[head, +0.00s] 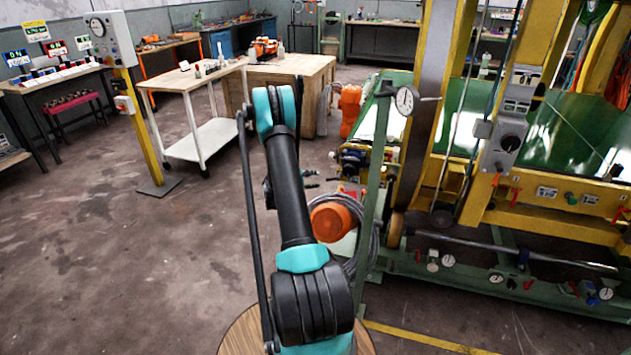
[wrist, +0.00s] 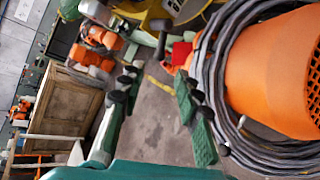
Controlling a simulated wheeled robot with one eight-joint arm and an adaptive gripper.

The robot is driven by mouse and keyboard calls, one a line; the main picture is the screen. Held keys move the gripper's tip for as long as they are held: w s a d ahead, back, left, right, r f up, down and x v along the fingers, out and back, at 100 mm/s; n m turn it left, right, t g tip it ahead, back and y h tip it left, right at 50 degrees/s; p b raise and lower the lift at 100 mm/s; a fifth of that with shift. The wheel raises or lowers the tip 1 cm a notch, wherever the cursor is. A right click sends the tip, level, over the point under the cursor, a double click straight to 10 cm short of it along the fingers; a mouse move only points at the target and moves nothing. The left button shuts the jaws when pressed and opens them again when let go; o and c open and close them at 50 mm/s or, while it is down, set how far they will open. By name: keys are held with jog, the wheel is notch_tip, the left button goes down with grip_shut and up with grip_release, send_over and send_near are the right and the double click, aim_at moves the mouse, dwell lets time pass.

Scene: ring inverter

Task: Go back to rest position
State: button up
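My gripper (wrist: 156,82) is in the wrist view with its two green and black fingers spread apart. Nothing is between the fingers; grey floor shows through the gap. In the head view my arm reaches forward from the bottom middle, and the gripper itself is hidden behind the arm links. The yellow and green ring inverter (head: 420,120) stands just to the right of my arm. In the wrist view an orange motor (wrist: 275,75) with a grey cable coil (wrist: 222,95) around it is close beside the right finger.
In the head view, a white trolley (head: 205,142) and a wooden crate (head: 268,74) stand ahead. A yellow post with a control box (head: 112,38) is at the left. A green frame with gauges (head: 500,285) runs along the right. Floor at the left is clear.

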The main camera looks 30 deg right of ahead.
dwell(0.3)
jog(key=s+a+r+m+y, duration=0.25)
jog(key=s+a+r, duration=0.35)
jog(key=a+r, duration=0.3)
jog(key=s+a+r+m+y, duration=0.25)
jog(key=s+a+r, duration=0.4)
jog(key=a, duration=0.45)
jog(key=s+a+m+y, duration=0.2)
jog(key=s+a+y, duration=0.1)
jog(key=s+a, duration=0.7)
jog(key=s+a+m+y, duration=0.1)
jog(key=s+a+y, duration=0.3)
jog(key=s+a, duration=0.6)
jog(key=s, duration=0.5)
jog(key=shift+s+r+m+t, duration=0.15)
jog(key=shift+s+m+t, duration=0.1)
jog(key=shift+m+t, duration=0.15)
jog(key=shift+a, duration=0.1)
